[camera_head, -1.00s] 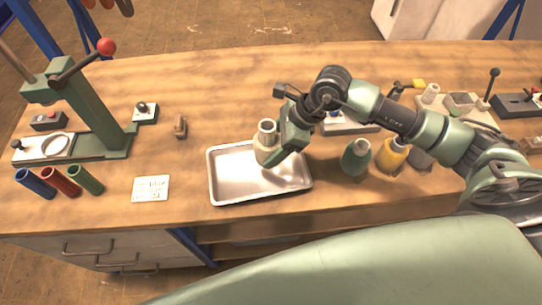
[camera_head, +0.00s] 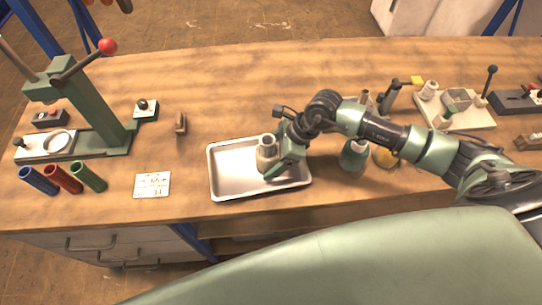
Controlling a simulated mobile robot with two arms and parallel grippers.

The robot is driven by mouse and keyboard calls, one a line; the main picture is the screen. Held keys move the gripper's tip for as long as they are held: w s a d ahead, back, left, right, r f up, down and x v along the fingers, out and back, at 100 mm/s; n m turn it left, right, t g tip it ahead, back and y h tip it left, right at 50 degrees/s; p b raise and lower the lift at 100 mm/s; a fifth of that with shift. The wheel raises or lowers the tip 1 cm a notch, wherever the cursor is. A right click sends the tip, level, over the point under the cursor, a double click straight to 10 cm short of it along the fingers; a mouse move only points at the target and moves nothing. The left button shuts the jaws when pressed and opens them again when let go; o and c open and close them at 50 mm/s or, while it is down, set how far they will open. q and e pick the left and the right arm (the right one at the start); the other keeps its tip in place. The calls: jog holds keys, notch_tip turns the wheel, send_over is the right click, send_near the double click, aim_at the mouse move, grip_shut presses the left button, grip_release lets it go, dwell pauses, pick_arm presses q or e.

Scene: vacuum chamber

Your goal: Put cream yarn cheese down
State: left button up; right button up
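The cream yarn cheese (camera_head: 264,154) is upright over the right half of the metal tray (camera_head: 228,182). My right gripper (camera_head: 272,165) comes in from the right and is shut on it, with a green finger across its right side. The cheese's base is at or just above the tray floor; I cannot tell whether it touches. The gripper hides part of its lower right side. My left gripper is not in view.
A green yarn cone (camera_head: 353,155) and a partly hidden yellow one (camera_head: 385,157) stand right of the tray beneath my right arm. A white card (camera_head: 152,185) lies left of the tray. A green press (camera_head: 95,105) and coloured tubes (camera_head: 63,178) are further left. The tray's left half is empty.

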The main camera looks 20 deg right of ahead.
jog(key=shift+r, duration=0.15)
jog(key=b+v, duration=0.4)
jog(key=v, duration=0.8)
dwell(0.4)
